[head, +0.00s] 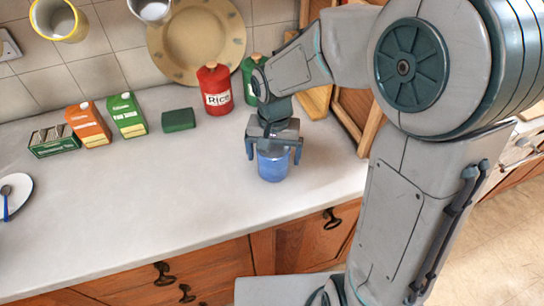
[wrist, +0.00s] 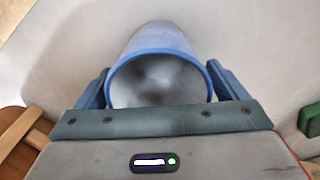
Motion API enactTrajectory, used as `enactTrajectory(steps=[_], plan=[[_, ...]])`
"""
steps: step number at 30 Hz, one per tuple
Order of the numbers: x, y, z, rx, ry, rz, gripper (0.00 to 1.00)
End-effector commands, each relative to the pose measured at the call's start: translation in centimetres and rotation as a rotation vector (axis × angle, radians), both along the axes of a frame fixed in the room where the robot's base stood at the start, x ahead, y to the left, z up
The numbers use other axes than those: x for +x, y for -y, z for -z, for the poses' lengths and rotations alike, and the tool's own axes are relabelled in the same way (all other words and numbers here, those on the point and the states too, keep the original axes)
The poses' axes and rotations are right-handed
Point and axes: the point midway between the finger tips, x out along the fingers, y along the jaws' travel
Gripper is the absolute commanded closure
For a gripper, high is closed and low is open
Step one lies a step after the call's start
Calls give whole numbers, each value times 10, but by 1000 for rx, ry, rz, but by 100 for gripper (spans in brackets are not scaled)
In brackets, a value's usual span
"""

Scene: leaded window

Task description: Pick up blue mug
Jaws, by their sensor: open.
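The blue mug (head: 273,166) stands upright on the pale countertop, below my gripper in the head view. In the wrist view the mug (wrist: 160,40) shows its blue rim and empty pale inside. My gripper (head: 274,153) is open, with one finger on each side of the mug near its rim. In the wrist view my gripper (wrist: 160,88) also has its fingers on either side of the mug. I cannot tell whether the fingers touch it. No handle shows in either view.
A red Rice canister (head: 216,90) and a green canister (head: 252,76) stand behind the mug. A green box (head: 179,120) and cartons (head: 128,115) are to the left. Wooden boards (head: 352,102) lean at the right. The counter's front-left area (head: 130,210) is clear.

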Motion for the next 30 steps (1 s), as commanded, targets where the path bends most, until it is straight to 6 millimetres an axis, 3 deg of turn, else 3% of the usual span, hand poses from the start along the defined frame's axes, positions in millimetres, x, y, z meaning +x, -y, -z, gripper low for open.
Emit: enactTrajectory(steps=[4,12,18,30], plan=[[0,0,16,0,-1,0,8],[0,0,18,0,1,0,10],[0,0,18,0,1,0,65],[1,0,11,1,5,0,65]])
